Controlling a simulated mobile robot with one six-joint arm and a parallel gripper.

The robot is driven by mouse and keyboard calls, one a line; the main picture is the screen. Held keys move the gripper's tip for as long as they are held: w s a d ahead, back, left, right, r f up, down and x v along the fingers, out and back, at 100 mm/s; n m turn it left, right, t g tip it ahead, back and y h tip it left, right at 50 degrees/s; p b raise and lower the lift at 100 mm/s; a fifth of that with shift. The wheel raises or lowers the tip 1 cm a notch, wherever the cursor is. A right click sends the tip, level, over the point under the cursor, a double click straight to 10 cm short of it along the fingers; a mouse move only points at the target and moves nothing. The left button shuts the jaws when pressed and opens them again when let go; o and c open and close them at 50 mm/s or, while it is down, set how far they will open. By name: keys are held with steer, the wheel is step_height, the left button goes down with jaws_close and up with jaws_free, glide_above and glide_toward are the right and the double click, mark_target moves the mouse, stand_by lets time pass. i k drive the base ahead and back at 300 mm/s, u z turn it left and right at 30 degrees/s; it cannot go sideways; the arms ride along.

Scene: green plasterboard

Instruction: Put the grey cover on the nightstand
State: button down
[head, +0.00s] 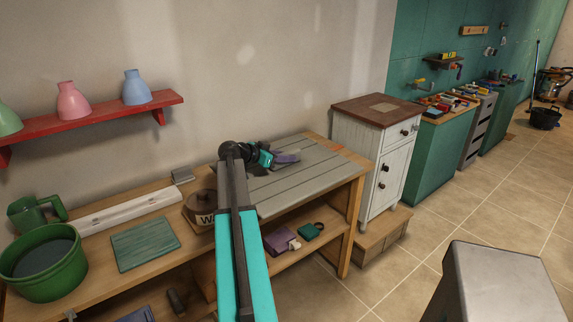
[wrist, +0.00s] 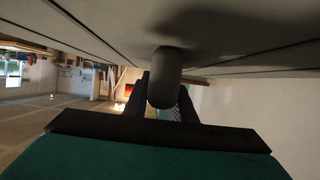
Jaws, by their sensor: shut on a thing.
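The grey cover (head: 318,166), a flat slatted panel, lies level over the right end of the wooden bench. Whether it touches the bench top I cannot tell. In the wrist view its slatted face (wrist: 80,28) fills the top, with a dark rounded knob (wrist: 166,78) standing out from it. My gripper (head: 284,157) is over the cover's far part and is shut on the knob; the fingers show behind it in the wrist view (wrist: 180,105). The white nightstand (head: 362,158) with a brown top stands right of the bench, against the wall.
A lighter square patch (head: 384,107) marks the otherwise clear nightstand top. A green bucket (head: 45,290), a green board (head: 145,244) and a brown lettered block (head: 200,212) are left on the bench. A red shelf (head: 90,116) hangs above. Green cabinets (head: 435,155) stand further right.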

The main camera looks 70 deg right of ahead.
mark_target(381, 106)
steer(key=u, duration=0.05)
steer(key=k, duration=1.15)
steer(key=z, duration=2.65)
